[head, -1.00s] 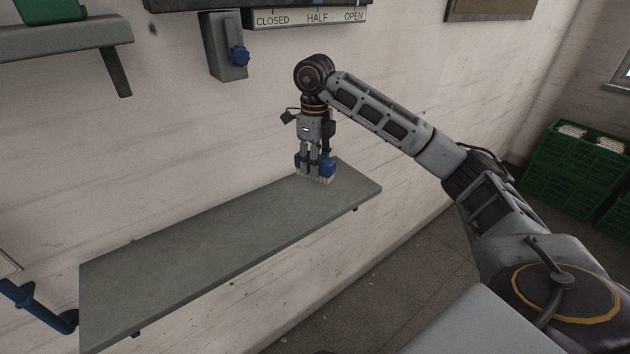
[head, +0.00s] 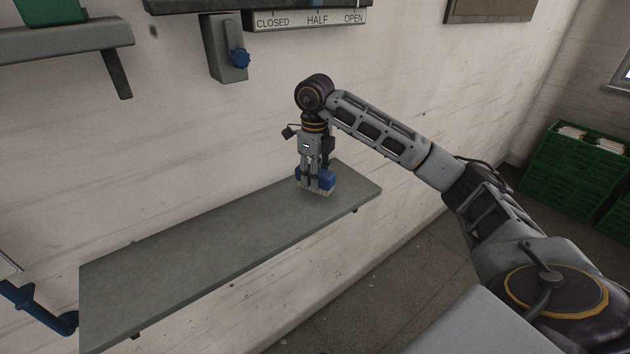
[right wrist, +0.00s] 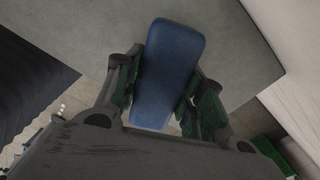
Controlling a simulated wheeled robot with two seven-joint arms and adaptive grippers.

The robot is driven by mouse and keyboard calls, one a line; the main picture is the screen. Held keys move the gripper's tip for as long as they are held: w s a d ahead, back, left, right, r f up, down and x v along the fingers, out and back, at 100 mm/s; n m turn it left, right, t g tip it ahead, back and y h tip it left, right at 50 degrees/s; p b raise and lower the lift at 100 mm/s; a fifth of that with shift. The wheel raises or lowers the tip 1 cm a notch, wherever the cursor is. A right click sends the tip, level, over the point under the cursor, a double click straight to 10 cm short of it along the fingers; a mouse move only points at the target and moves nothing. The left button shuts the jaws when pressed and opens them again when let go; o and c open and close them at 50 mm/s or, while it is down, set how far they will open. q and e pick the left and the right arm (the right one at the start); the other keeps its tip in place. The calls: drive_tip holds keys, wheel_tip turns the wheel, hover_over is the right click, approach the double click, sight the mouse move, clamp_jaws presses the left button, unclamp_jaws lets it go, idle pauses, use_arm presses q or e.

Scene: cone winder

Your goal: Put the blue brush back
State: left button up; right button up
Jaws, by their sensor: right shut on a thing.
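The blue brush (head: 327,180) has a blue body and pale bristles that point down. It is at the right end of the grey wall shelf (head: 210,231). My right gripper (head: 314,177) points down and is shut on the brush. The bristles are at the shelf surface; I cannot tell whether they touch it. In the right wrist view the brush's long blue back (right wrist: 170,70) lies between the two fingers, with the grey shelf (right wrist: 245,60) beneath. My left gripper is not in view.
A grey ledge (head: 60,42) is at upper left. Green crates (head: 570,165) stand at the right. The rest of the shelf is bare.

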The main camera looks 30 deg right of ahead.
drive_tip(key=shift+f, duration=1.15)
drive_tip(key=o, duration=0.9)
drive_tip(key=shift+f, duration=0.1)
drive_tip(key=shift+r, duration=0.2)
drive_tip(key=shift+r, duration=2.45)
drive_tip(key=shift+r+p, duration=0.4)
drive_tip(key=shift+r, duration=3.05)
